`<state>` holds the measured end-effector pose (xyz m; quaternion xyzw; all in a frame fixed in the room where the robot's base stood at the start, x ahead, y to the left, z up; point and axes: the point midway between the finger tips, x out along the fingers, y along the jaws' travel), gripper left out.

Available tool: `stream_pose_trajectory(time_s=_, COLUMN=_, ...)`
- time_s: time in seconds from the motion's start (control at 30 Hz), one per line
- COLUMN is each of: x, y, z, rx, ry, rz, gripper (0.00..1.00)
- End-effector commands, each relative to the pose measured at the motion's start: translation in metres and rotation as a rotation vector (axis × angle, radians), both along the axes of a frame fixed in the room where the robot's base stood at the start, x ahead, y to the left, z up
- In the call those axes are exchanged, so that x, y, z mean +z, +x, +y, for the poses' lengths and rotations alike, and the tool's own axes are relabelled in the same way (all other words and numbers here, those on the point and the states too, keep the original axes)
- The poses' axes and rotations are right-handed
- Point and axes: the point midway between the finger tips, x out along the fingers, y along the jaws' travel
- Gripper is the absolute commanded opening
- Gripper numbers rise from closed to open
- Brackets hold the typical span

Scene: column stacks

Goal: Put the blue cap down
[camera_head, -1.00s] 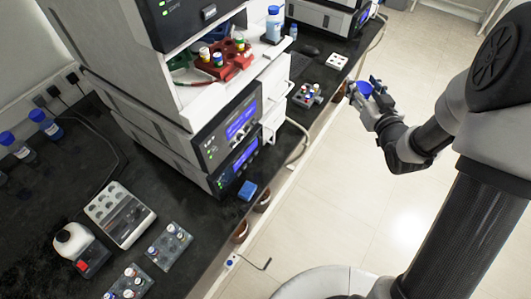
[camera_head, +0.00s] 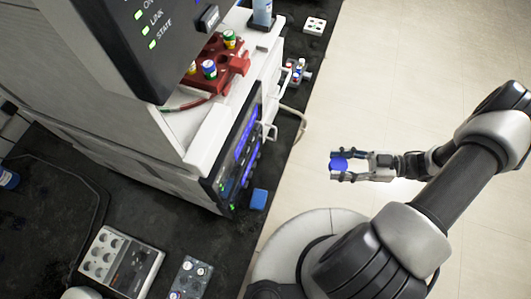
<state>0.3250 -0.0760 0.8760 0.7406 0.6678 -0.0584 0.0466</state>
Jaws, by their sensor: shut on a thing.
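The blue cap (camera_head: 339,164) is a small round blue piece held between the fingers of my gripper (camera_head: 341,166), in the middle right of the head view. My gripper is shut on the cap and points left, out over the pale floor beyond the bench edge. The cap is clear of the bench (camera_head: 236,243), with a gap between them. A small blue block (camera_head: 259,199) lies on the black bench top near its edge, to the left of and lower in the picture than my gripper.
The tall instrument stack (camera_head: 190,150) stands on the bench at left, with a red vial rack (camera_head: 213,68) in it. A white block with wells (camera_head: 120,259) and a vial tray (camera_head: 190,277) lie at the front. A smaller vial rack (camera_head: 297,72) sits behind. Bare bench shows around the blue block.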

Motion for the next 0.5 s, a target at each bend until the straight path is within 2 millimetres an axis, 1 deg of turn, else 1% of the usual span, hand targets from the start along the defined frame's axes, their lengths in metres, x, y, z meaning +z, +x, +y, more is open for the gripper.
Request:
stream_pose_trajectory(time_s=0.03, x=-0.004, y=-0.008, z=-0.002, rx=0.015, ry=0.001, rz=0.001, gripper=0.34)
stream_pose_trajectory(time_s=0.07, x=-0.005, y=-0.011, z=-0.002, rx=0.024, ry=0.0, rz=0.002, gripper=0.34)
stream_pose_trajectory(time_s=0.17, x=-0.007, y=-0.014, z=0.005, rx=0.042, ry=0.002, rz=0.001, gripper=0.34)
stream_pose_trajectory(time_s=0.27, x=-0.007, y=-0.009, z=0.026, rx=0.049, ry=0.001, rz=0.002, gripper=0.34)
stream_pose_trajectory(time_s=0.5, x=-0.008, y=0.014, z=0.088, rx=0.049, ry=0.0, rz=0.001, gripper=0.34)
